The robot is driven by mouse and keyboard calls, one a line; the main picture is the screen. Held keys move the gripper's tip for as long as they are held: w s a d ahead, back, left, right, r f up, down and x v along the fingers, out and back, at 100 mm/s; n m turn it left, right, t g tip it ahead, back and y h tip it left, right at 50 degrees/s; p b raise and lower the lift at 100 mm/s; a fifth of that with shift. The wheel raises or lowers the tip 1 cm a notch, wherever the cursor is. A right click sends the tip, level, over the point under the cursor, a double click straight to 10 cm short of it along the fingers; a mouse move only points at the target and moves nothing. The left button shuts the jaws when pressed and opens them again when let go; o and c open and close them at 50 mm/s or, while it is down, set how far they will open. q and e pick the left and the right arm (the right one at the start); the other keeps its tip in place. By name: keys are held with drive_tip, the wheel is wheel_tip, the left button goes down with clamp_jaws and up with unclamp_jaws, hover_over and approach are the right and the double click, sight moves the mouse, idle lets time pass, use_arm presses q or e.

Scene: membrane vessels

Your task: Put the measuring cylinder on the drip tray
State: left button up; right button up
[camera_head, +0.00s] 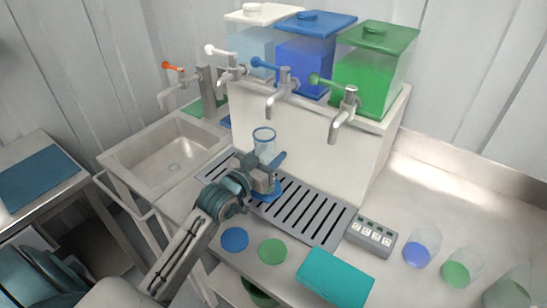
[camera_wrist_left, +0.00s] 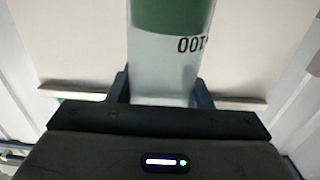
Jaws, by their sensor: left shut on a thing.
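The measuring cylinder (camera_head: 264,138) is a clear tube with a blue rim and a blue base, upright over the left part of the slotted drip tray (camera_head: 345,219). My left gripper (camera_head: 268,172) is shut around its middle. I cannot tell whether its base touches the tray. In the left wrist view the cylinder (camera_wrist_left: 165,75) stands between the two fingers (camera_wrist_left: 162,95) and bears a "100" mark. Green shows in or through it there. My right gripper is not in view.
White, blue (camera_head: 305,65) and green (camera_head: 375,75) tanks with taps stand behind the tray. A sink (camera_head: 172,158) is at left. Blue (camera_head: 235,239) and green (camera_head: 272,251) discs, a teal pad (camera_head: 335,279), a button box (camera_head: 371,236) and glasses (camera_head: 421,247) lie in front and right.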

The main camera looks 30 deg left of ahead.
use_arm(q)
drive_tip(key=shift+w+f+p, duration=0.25)
drive_tip(key=shift+w+f, duration=0.4)
drive_tip(key=shift+f, duration=0.3)
drive_tip(key=shift+w+f+p, duration=0.2)
drive_tip(key=shift+w+f, duration=0.4)
drive_tip(key=shift+f, duration=0.45)
drive_tip(key=o, duration=1.2)
drive_tip(key=shift+r, duration=0.2)
drive_tip(key=s, duration=0.4)
drive_tip(key=s+a, duration=0.1)
drive_tip(key=s, duration=0.7)
drive_tip(key=shift+a, duration=0.3)
